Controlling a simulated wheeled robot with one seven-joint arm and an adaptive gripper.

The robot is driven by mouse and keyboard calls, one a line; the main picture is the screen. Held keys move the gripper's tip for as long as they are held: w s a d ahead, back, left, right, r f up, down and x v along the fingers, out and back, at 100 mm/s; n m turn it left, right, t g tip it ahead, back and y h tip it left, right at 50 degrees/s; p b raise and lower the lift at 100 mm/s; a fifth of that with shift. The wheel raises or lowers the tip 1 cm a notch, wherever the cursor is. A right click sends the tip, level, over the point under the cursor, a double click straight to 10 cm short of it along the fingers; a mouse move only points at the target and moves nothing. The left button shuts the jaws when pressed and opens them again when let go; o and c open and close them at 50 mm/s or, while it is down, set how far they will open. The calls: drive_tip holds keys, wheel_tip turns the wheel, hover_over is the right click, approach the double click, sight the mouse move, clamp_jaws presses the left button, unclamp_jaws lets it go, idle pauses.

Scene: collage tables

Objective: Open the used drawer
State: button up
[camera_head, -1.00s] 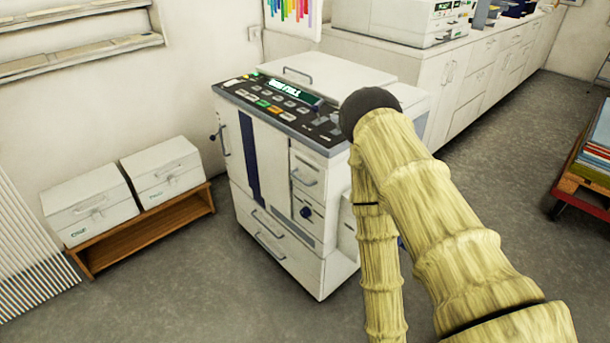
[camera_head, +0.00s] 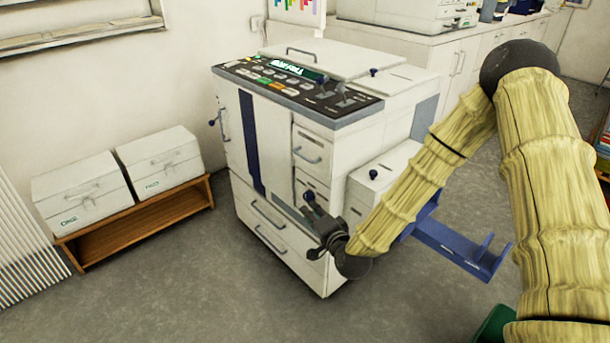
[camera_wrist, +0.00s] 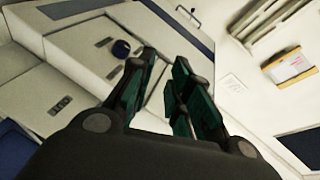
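A white copier-like machine (camera_head: 240,150) stands in the middle of the head view. Its front has a small upper drawer with a bar handle (camera_head: 308,156), a small front below it (camera_head: 313,186), and two wide lower drawer fronts with bar handles (camera_head: 266,214). All look closed. Labels are too small to read, so I cannot tell which is the used drawer. My gripper (camera_head: 315,212) is open and empty, in front of the small lower front, partly hiding it. In the wrist view its dark green fingers (camera_wrist: 164,72) are apart, and a round blue knob (camera_wrist: 121,48) shows just left of them.
A blue tray (camera_head: 455,245) sticks out from the machine's right side, under my arm. Two white boxes (camera_head: 80,190) sit on a low wooden bench (camera_head: 150,215) at left. White cabinets (camera_head: 455,75) run along the back. Floor in front of the machine is clear.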

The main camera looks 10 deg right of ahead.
drive_tip(key=w+d+r+m+t+b, duration=0.2)
drive_tip(key=w+r+m+t, duration=0.1)
drive_tip(key=w+r, duration=0.3)
drive_tip(key=w+a+r, duration=0.1)
drive_tip(key=w+r, duration=0.1)
drive_tip(key=w, duration=0.7)
drive_tip(key=shift+w+h+p, duration=0.2)
drive_tip(key=shift+h+p, duration=0.1)
drive_tip(key=shift+p, duration=0.05)
clamp_jaws()
